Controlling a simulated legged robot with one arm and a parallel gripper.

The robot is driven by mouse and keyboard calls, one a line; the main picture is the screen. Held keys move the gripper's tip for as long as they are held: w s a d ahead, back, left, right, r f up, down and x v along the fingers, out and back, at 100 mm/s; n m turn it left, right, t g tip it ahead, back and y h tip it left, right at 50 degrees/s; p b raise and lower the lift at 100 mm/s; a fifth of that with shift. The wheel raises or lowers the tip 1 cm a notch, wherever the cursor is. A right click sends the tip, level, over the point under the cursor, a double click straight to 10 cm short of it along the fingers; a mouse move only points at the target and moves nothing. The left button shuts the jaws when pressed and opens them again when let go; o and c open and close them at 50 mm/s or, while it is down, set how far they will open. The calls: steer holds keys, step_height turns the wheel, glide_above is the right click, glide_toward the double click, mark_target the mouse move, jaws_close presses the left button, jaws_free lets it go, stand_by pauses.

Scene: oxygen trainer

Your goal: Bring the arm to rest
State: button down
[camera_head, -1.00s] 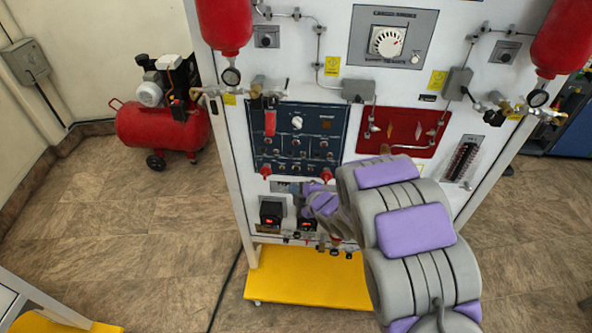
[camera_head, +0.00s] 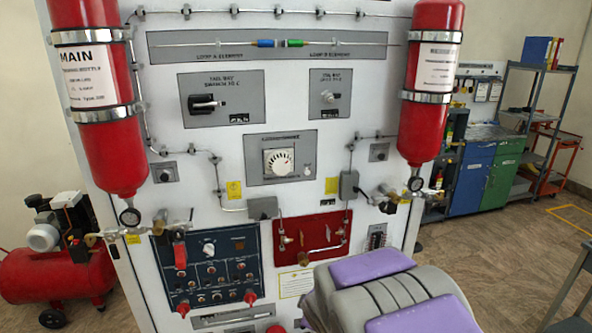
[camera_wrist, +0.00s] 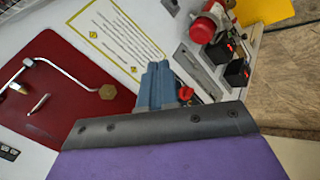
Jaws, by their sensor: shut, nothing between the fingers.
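My arm, grey with purple pads, rises at the bottom right of the head view in front of the trainer panel (camera_head: 330,200). My gripper is hidden behind my arm there. In the wrist view my gripper (camera_wrist: 158,70) shows as blue-grey fingers past the dark edge of my wrist. It is shut and empty. Behind it lie the panel face and a yellow-bordered label (camera_wrist: 112,38). I cannot tell how far the fingers are from the panel.
Two red bottles, left (camera_head: 100,110) and right (camera_head: 430,85), hang on the panel. A blue switch panel (camera_head: 205,265) and a red plate (camera_head: 310,240) sit low on it. A red compressor (camera_head: 50,275) stands at left. Cabinets (camera_head: 485,175) stand at right, with open floor before them.

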steer(key=s+d+r+m+g+h, duration=0.1)
steer(key=s+d+r+m+g, duration=0.25)
steer(key=s, duration=0.55)
steer(key=s+d+r+m+g+h, duration=0.1)
steer(key=s+d+r+m, duration=0.1)
steer(key=s+d+m, duration=0.45)
steer(key=s+r+m+g, duration=0.1)
steer(key=s+m+g, duration=0.1)
steer(key=s, duration=0.9)
steer(key=s+r+m+g+y, duration=0.1)
steer(key=s+r+g, duration=0.1)
steer(key=s, duration=0.9)
steer(key=shift+s+a+m+g, duration=0.2)
steer(key=shift+s+m+g, duration=0.2)
steer(key=shift+g, duration=0.15)
stand_by(1.3)
